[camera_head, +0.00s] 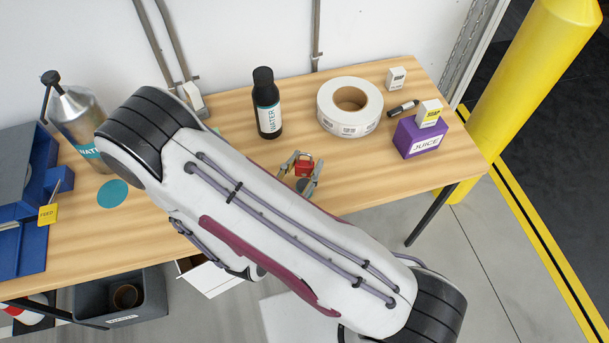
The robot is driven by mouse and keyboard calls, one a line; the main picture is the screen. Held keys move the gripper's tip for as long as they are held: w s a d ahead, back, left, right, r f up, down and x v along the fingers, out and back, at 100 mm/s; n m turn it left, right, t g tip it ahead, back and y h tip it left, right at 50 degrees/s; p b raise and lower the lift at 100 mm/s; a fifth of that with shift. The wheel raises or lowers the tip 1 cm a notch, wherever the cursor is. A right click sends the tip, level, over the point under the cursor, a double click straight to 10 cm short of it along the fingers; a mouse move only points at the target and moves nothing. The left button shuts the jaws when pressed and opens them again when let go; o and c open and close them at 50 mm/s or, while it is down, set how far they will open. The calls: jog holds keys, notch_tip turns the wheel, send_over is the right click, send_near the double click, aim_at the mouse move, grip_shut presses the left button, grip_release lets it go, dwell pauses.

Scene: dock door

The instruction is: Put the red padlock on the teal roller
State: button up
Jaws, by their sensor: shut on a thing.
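The small red padlock (304,169) shows near the middle of the table's front part. My gripper (303,167) is shut on it, with one grey finger on each side. My arm hides part of the table around the gripper, and I cannot tell whether the padlock touches the tabletop. I see no clear teal roller. A flat-looking teal disc (112,193) lies on the table at the left, and a small pale green patch (216,131) shows partly behind my arm; I cannot tell whether either belongs to a roller.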

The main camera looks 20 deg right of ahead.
aim_at(304, 185)
jog(key=shift+f, duration=0.45)
jog(key=shift+f, duration=0.2)
jog(key=shift+c, duration=0.2)
jog(key=shift+f, duration=1.9)
jog(key=shift+f, duration=0.1)
jog(key=o, duration=1.2)
jog(key=shift+c, duration=0.2)
jog(key=shift+s+a, duration=0.1)
jog(key=v, duration=1.1)
jog(key=shift+s+a, duration=0.25)
